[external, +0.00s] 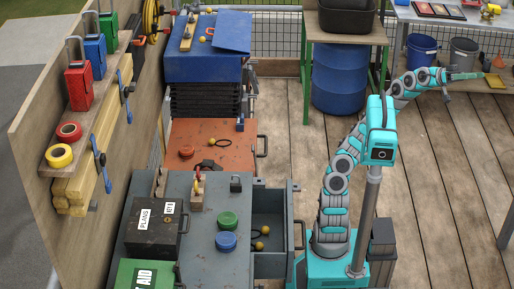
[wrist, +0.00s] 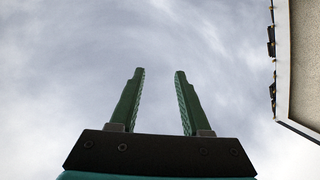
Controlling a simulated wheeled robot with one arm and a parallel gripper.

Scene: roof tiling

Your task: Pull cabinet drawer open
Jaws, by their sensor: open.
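The grey cabinet (external: 180,238) stands at the bottom centre of the external view. Its drawer (external: 271,262) stands out from the right side, open at the top. Small yellow balls and a dark loop lie inside. The drawer's handle (external: 300,235) is on its right-hand front, close to my base. My gripper (external: 480,75) is at the upper right, far from the drawer, with the arm stretched right. In the wrist view, its two green fingers (wrist: 160,75) are apart, with only cloudy sky between them.
An orange-topped cabinet (external: 214,134) and a blue-topped one (external: 200,65) stand behind. A blue barrel (external: 340,78) is under a wooden-topped stand. Buckets (external: 421,52) sit below the table at upper right. The plank floor (external: 435,190) right of my base is largely clear.

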